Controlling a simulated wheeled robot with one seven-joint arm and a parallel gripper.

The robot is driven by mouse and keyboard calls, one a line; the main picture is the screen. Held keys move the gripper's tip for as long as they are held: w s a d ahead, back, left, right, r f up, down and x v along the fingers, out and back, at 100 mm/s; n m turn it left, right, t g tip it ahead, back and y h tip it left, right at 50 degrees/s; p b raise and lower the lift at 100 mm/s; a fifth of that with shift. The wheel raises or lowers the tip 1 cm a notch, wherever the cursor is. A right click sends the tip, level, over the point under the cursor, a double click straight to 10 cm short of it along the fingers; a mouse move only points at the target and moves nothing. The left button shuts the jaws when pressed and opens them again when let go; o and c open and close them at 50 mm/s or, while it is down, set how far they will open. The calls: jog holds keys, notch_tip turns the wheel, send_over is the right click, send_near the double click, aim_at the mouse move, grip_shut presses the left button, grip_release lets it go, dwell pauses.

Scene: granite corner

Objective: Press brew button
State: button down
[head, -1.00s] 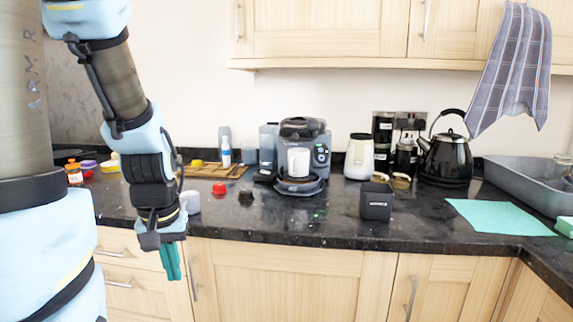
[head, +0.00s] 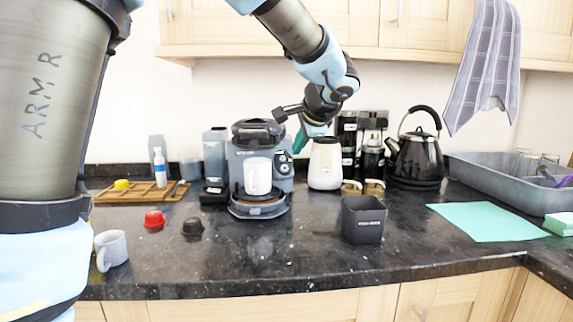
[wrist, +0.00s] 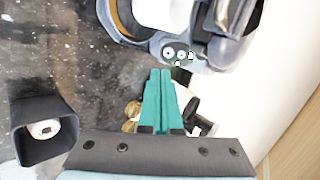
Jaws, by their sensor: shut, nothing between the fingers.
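The grey coffee machine (head: 241,150) stands on the dark counter with a white mug (head: 257,176) on its drip tray. Its control panel (head: 284,164) is on the right of its front; the wrist view shows round buttons on the panel (wrist: 175,53). My gripper (head: 298,148) is in front of the machine's upper right, close to the panel. In the wrist view its green fingers (wrist: 160,72) are together and empty, their tips just short of the panel's edge. I cannot tell whether they touch it. The white mug (wrist: 158,12) shows at the wrist view's top.
A dark square bin (head: 364,222) stands right of the machine. A white canister (head: 325,165) and a black kettle (head: 416,160) stand behind. The counter front is mostly clear.

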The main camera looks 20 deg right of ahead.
aim_at(284, 169)
jog(key=shift+d+r, duration=0.35)
jog(key=shift+d, duration=0.2)
jog(key=p+x, duration=0.1)
jog(key=x, duration=0.3)
jog(key=p+x, duration=0.1)
jog(key=x, duration=0.4)
jog(key=r+p+x, duration=0.1)
jog(key=x, duration=0.3)
jog(key=shift+w+d+f, duration=0.1)
jog(key=shift+w+f, duration=0.2)
jog(key=shift+w, duration=0.4)
